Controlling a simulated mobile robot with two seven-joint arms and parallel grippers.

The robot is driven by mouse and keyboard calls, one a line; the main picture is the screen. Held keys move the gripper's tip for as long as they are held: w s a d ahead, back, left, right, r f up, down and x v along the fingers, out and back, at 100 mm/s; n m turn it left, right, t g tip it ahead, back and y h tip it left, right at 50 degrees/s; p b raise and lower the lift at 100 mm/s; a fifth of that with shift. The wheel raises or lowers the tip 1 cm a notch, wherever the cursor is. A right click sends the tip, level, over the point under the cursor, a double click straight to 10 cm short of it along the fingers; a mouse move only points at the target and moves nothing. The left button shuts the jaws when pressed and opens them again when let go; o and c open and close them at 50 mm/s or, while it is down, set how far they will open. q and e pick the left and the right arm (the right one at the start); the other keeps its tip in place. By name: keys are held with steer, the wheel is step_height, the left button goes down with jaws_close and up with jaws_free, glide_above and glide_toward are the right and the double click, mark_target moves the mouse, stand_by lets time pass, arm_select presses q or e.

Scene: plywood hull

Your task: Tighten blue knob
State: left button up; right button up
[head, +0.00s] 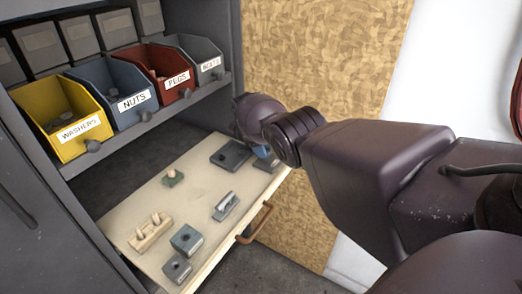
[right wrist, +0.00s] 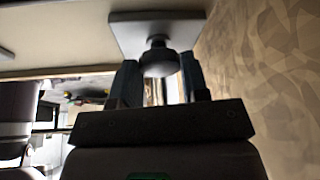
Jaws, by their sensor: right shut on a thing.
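In the right wrist view, a round knob (right wrist: 159,60) looks dark grey in the shade, its stem against a pale square plate (right wrist: 150,25). My right gripper (right wrist: 160,75) has one finger on each side of the knob and is shut on it. In the head view my right arm reaches from the right to the far right corner of the pull-out board (head: 205,165). A small blue patch (head: 262,152) shows there beside a grey block (head: 268,163). My wrist hides most of the knob and fingers. My left gripper is not in view.
The board also holds a dark plate with a hole (head: 231,155), a metal latch piece (head: 226,206), a grey-green block (head: 186,239) and a peg block (head: 151,232). Yellow (head: 64,115), blue, red and grey bins stand on the shelf above. A chipboard panel (head: 320,60) stands close on the right.

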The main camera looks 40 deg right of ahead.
steer(key=m, duration=0.1)
steer(key=m+y+b, duration=0.1)
steer(key=m, duration=0.1)
steer(key=shift+w+d+m, duration=0.1)
steer(key=shift+d+m, duration=0.05)
steer(key=shift+m, duration=0.15)
steer(key=shift+r+m+g+y, duration=0.15)
steer(key=shift+m+g+y, duration=0.15)
steer(key=shift+m, duration=0.2)
steer(key=shift+r, duration=0.1)
steer(key=o, duration=0.9)
steer(key=b+v, duration=0.1)
steer(key=v, duration=0.6)
steer(key=shift+w+d+r, duration=0.1)
